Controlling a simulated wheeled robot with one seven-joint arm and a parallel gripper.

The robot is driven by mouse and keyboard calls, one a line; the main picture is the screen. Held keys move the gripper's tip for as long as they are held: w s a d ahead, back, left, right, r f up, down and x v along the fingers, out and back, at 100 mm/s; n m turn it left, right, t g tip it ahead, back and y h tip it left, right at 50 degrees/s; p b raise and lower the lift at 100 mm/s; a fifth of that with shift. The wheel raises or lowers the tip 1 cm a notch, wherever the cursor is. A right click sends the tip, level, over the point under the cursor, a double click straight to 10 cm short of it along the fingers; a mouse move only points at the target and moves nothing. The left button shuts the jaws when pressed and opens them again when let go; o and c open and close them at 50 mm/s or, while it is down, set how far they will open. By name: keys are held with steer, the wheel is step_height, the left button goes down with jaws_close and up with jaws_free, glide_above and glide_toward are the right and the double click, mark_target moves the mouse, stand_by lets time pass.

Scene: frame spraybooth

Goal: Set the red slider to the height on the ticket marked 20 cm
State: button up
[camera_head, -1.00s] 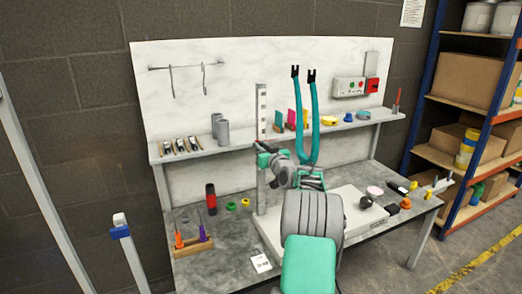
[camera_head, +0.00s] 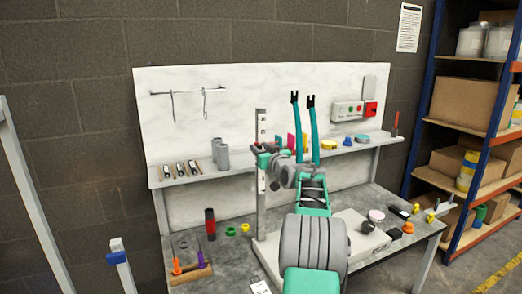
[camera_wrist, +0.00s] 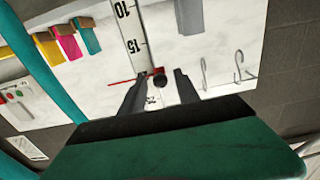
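The upright scale post (camera_head: 261,205) stands on a pale base on the bench. In the wrist view its scale (camera_wrist: 128,25) shows the numbers 10 and 15, with another number below, partly hidden. The red slider (camera_wrist: 122,82) has a red pointer line and a dark round knob (camera_wrist: 160,80); it crosses the scale a little past the 15 mark. My gripper (camera_wrist: 160,74) has its fingers apart on either side of the knob, with gaps visible. In the head view my gripper (camera_head: 268,162) is at the post's upper half. A white ticket (camera_head: 260,287) lies at the bench front, its writing unreadable.
A shelf (camera_head: 185,183) with grey cylinders (camera_head: 221,155) and coloured blocks runs behind the post. Hooks hang from a rail (camera_head: 188,92) at the left. A red-black bottle (camera_head: 210,224) and a wooden tool holder (camera_head: 190,275) stand on the left of the bench.

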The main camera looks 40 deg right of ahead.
steer(key=b+v, duration=0.1)
steer(key=v, duration=0.7)
steer(key=shift+w+a, duration=0.1)
steer(key=a+f+n+g+y+p, duration=0.1)
steer(key=a+f+g+y+p, duration=0.15)
steer(key=a, duration=1.15)
steer(key=a+f+n+g+y+p, duration=0.1)
steer(key=a+g+y+p, duration=0.2)
steer(key=a, duration=1)
steer(key=s+a+f+g+p, duration=0.1)
steer(key=s+a+f+g, duration=0.2)
steer(key=s+a, duration=0.3)
steer(key=s+a+f+n+g+p, duration=0.1)
steer(key=s+a, duration=0.5)
steer(key=s, duration=0.6)
steer(key=s+a+f+g+p, duration=0.2)
steer(key=s+a+f+g, duration=0.2)
steer(key=s, duration=0.4)
steer(key=shift+s+a+f+g+p, duration=0.4)
steer(key=shift+a+f, duration=0.35)
steer(key=shift+a, duration=0.45)
